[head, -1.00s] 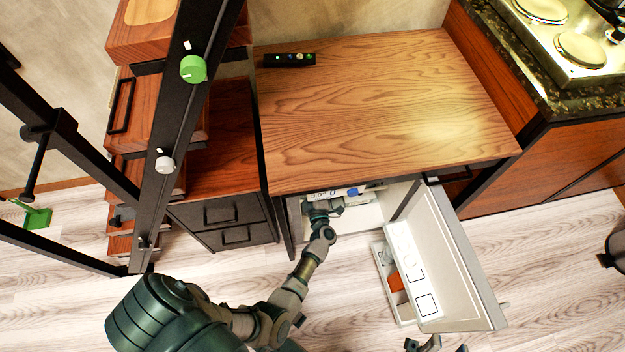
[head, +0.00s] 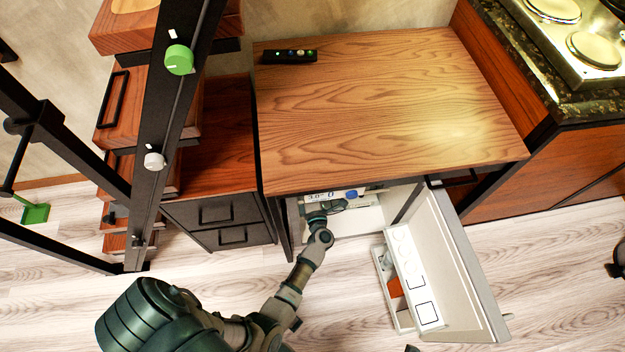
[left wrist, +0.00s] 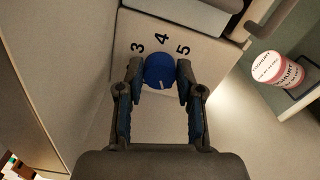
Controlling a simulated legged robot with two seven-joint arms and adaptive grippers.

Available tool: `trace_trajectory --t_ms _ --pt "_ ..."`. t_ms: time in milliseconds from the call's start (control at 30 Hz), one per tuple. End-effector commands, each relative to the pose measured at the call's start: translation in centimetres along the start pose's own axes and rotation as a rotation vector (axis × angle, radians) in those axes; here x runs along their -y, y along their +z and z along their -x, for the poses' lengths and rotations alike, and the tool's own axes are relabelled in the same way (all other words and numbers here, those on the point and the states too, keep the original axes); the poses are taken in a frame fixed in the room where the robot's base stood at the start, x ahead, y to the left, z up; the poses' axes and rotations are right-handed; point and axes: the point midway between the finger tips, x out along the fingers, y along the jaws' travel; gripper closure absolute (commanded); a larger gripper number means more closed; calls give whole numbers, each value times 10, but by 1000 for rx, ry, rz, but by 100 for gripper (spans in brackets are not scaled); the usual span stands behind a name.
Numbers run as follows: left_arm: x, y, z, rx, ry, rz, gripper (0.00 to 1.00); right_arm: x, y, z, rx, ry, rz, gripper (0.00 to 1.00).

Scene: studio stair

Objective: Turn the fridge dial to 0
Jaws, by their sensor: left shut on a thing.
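The round blue dial (left wrist: 160,71) sits on a pale panel inside the fridge, with the numbers 3, 4 and 5 above it in the left wrist view. Its short white mark is on the lower side, slightly right. My left gripper (left wrist: 160,82) is shut on the dial, one finger on each side. In the head view my left gripper (head: 340,206) reaches into the open fridge under the wooden top. Only a dark tip of my right gripper (head: 412,348) shows at the bottom edge.
The fridge door (head: 455,265) stands open to the right, with a shelf bin on its inner side. A yoghurt tub (left wrist: 278,70) stands right of the panel. A wooden counter (head: 390,110) covers the fridge. Black drawers (head: 220,215) stand to its left.

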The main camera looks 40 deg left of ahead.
Motion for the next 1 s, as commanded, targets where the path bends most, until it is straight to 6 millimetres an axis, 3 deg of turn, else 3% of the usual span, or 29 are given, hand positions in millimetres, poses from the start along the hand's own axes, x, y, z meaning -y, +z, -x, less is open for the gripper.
trace_trajectory --t_ms 33,733,767,833,867,1000 --pt "7 -8 2 -12 -10 13 99 0 2 2 2 0 0 60" --pt "8 -8 2 -13 -12 86 99 -1 3 0 -5 -1 1 60" --pt "8 -8 2 -13 -12 86 62 -1 3 0 -5 -1 1 60" --pt "7 -8 2 -12 -11 86 44 -1 3 0 -5 -1 1 60" --pt "7 -7 2 -11 -11 86 39 -1 3 0 -4 -1 1 60" --pt "4 -5 1 -7 -7 88 39 -1 3 0 -4 0 1 60"
